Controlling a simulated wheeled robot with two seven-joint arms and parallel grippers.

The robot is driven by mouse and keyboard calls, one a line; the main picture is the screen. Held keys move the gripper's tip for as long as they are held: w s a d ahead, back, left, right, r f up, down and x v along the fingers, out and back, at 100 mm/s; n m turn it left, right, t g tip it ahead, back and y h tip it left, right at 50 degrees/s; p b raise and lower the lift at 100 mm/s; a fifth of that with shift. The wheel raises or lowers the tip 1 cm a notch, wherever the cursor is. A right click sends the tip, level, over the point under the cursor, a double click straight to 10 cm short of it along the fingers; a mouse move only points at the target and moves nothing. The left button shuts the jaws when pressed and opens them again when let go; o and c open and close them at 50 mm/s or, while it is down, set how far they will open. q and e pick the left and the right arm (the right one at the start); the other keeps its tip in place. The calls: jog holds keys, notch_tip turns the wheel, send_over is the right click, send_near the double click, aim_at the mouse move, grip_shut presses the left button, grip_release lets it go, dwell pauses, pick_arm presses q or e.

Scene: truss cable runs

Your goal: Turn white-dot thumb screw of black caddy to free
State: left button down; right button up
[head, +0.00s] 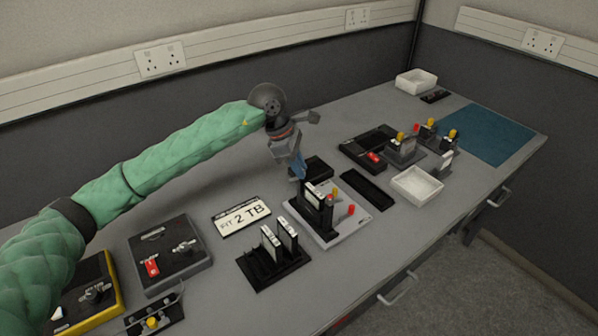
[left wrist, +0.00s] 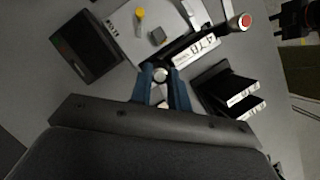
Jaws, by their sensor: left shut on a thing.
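The black caddy (head: 318,212) stands upright on a light grey plate (head: 350,226) in the middle of the bench, with a white-labelled drive in it. In the left wrist view the caddy (left wrist: 183,47) runs slantwise just beyond my fingertips. My left gripper (head: 299,177) reaches down at the caddy's back left end. Its blue fingers (left wrist: 163,82) are closed around the white-dot thumb screw (left wrist: 160,75), whose pale round top shows between them. The screw is hidden by the fingers in the head view. My right gripper is not in view.
Yellow and red knobs (head: 351,209) stand on the plate close to the caddy. A black box (head: 318,168) lies behind it. A black rack with drives (head: 268,266) and a "FIT 2 TB" sign (head: 241,216) are to the left. A white tray (head: 417,186) is to the right.

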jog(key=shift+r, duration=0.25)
pick_arm(q)
jog(key=c, duration=1.3)
grip_release()
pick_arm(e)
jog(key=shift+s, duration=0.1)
pick_arm(q)
jog(key=shift+b+v, duration=1.05)
jog(key=shift+v, duration=2.85)
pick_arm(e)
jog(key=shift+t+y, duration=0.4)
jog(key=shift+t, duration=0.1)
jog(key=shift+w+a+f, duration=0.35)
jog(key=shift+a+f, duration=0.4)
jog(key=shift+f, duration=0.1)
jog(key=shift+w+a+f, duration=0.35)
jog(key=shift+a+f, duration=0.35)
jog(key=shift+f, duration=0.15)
